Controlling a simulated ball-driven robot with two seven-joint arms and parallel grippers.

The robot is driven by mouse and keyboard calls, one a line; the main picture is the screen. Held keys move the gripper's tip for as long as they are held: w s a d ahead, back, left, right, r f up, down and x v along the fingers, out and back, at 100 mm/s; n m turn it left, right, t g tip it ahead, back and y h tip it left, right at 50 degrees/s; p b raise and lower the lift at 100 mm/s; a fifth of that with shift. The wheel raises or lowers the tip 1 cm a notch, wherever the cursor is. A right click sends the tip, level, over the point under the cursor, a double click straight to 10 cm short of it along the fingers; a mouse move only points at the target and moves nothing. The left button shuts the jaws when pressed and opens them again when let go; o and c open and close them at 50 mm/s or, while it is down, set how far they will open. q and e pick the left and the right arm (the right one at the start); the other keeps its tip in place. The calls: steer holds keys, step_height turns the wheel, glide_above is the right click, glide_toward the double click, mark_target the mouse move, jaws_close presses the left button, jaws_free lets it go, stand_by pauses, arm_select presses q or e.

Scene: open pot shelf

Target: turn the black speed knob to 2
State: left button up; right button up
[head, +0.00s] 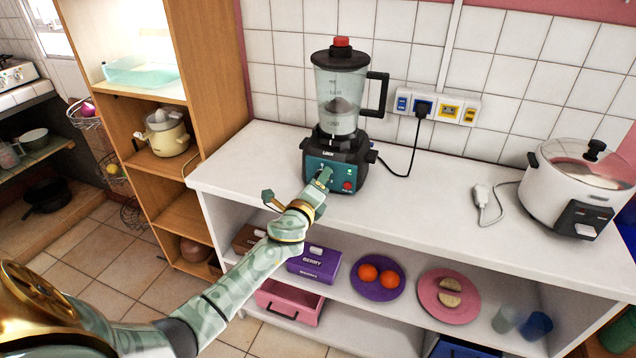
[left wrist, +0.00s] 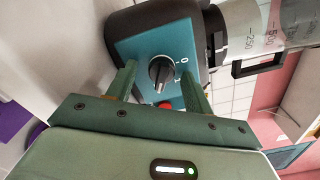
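The blender (head: 340,110) stands upright on the white counter against the tiled wall. Its base has a teal front panel (head: 330,172) with a red button (head: 347,186). In the left wrist view the black speed knob (left wrist: 161,70) sits on the teal panel (left wrist: 150,44), with small white marks beside it; its exact setting is hard to read. My left gripper (head: 322,180) is at the panel and hides the knob in the head view. In the left wrist view its two fingers are apart, one on each side of the knob; contact cannot be told. My right gripper is not in view.
A black cord runs from the blender to the wall sockets (head: 437,107). A white cooker (head: 580,185) stands at the counter's right. The shelf below holds a purple box (head: 314,262), a plate of oranges (head: 378,290) and a pink plate (head: 432,302). The counter's middle is mostly clear.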

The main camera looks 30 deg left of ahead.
arm_select(q)
steer(key=shift+s+d, duration=0.1)
steer(key=shift+s, duration=0.25)
steer(key=p+v, duration=0.1)
steer(key=v, duration=1.4)
steer(key=shift+s, duration=0.35)
steer(key=s+d+f+n+g+h, duration=0.1)
steer(key=s+f+n+g, duration=0.3)
steer(key=f, duration=0.7)
steer(key=s+d+f+n+g+h, duration=0.15)
steer(key=s+f+n, duration=0.35)
steer(key=f, duration=0.6)
steer(key=s+d+f+n+g, duration=0.1)
steer(key=s+f+n+g, duration=0.25)
steer(key=s+f, duration=0.45)
steer(key=s+d+f+n+g, duration=0.1)
steer(key=s+f, duration=0.4)
steer(key=s, duration=0.5)
steer(key=s+d+f+n+g+h, duration=0.1)
steer(key=s+f+g, duration=0.3)
steer(key=s, duration=0.6)
steer(key=s+d+f+n+g+h, duration=0.1)
steer(key=s+d+f+n+g, duration=0.2)
steer(key=s+f, duration=0.3)
steer(key=s, duration=0.4)
steer(key=shift+d+f, duration=0.25)
steer(key=shift+f, duration=0.1)
